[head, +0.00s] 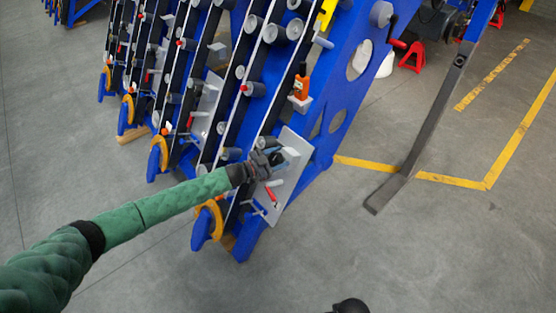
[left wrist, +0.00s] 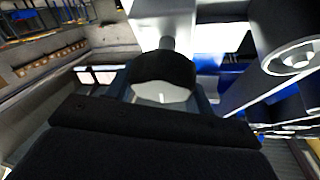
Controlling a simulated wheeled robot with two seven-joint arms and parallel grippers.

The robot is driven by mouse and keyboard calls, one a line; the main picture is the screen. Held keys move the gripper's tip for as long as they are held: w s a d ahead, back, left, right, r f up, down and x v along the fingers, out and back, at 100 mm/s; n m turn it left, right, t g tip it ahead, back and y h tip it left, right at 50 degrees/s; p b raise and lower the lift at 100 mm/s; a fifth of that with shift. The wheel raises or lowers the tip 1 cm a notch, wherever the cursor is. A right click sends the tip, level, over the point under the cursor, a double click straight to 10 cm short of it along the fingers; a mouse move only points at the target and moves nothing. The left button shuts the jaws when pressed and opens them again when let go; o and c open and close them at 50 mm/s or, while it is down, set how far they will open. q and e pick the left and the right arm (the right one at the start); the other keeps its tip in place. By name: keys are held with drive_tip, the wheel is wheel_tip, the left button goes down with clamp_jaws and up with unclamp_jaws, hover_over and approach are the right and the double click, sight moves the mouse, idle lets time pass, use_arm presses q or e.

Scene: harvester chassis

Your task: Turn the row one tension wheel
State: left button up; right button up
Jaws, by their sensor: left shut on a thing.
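My left gripper (head: 268,163) is at the grey plate (head: 293,140) low on the nearest row of the blue chassis (head: 345,75). It is shut on the row one tension wheel, which the gripper mostly hides in the head view. In the left wrist view a dark rounded piece (left wrist: 163,72) sits in front of the gripper, with a pale grey post (left wrist: 162,22) behind it. I cannot make out how far the wheel is turned.
A red-handled lever (head: 271,193) and grey pegs stick out close below my left gripper. An orange-handled part (head: 301,84) is above it. Yellow-orange discs (head: 208,218) hang at the row ends. A dark bar (head: 425,125) leans down on the right.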

use_arm(q)
drive_tip(key=shift+m+g, duration=0.4)
drive_tip(key=shift+m, duration=0.5)
drive_tip(key=shift+s+f+m+g+h+b, duration=0.15)
drive_tip(key=shift+m+g+h+b, duration=0.15)
drive_tip(key=shift+m+g, duration=0.5)
use_arm(e)
drive_tip(key=shift+a+r, duration=0.1)
drive_tip(key=shift+r, duration=1.9)
use_arm(q)
drive_tip(key=o, duration=1)
